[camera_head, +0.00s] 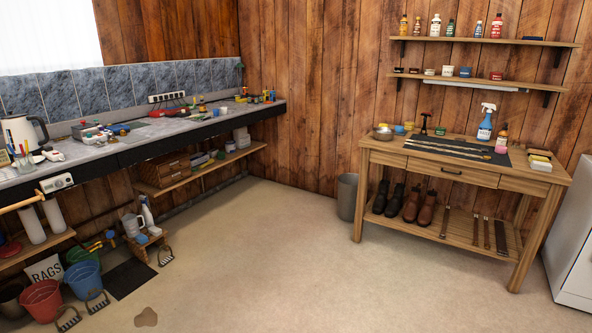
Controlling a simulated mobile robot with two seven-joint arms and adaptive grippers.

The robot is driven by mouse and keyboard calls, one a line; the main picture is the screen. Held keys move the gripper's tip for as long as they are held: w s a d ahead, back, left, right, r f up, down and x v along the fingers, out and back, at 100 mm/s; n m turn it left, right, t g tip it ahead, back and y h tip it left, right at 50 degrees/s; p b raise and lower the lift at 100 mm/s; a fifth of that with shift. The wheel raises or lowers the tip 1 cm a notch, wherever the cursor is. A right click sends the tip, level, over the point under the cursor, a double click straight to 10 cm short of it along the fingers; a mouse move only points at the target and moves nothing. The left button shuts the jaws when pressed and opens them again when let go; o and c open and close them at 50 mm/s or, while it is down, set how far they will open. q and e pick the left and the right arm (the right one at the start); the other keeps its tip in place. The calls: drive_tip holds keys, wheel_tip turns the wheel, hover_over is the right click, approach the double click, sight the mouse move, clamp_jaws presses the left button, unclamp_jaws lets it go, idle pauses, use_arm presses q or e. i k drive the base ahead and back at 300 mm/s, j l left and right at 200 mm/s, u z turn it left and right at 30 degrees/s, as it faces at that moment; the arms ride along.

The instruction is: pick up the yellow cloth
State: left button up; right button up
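I cannot tell for certain which thing is the yellow cloth. Neither of my grippers is in view.
A dark mat (455,150) with long strips covers the bench middle; a blue spray bottle (485,124) stands behind it. The middle floor is clear.

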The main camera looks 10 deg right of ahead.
sight(533, 157)
drive_tip(key=i+l+z, duration=0.2)
drive_tip(key=z, duration=0.15)
drive_tip(key=i+l+z, duration=0.35)
drive_tip(key=i+z, duration=0.15)
drive_tip(key=z, duration=0.2)
drive_tip(key=i+l+z, duration=0.15)
drive_tip(key=i+z, duration=0.25)
drive_tip(key=i, duration=1)
drive_tip(key=i+u, duration=0.15)
drive_tip(key=i, duration=0.3)
drive_tip(key=i+l+u, duration=0.2)
drive_tip(key=i, duration=0.2)
drive_tip(key=i+l+u, duration=0.15)
drive_tip(key=i, duration=0.3)
drive_tip(key=i+l+u, duration=0.55)
drive_tip(key=i, duration=0.25)
drive_tip(key=z, duration=1.85)
drive_tip(key=i+z, duration=0.1)
drive_tip(key=z, duration=0.15)
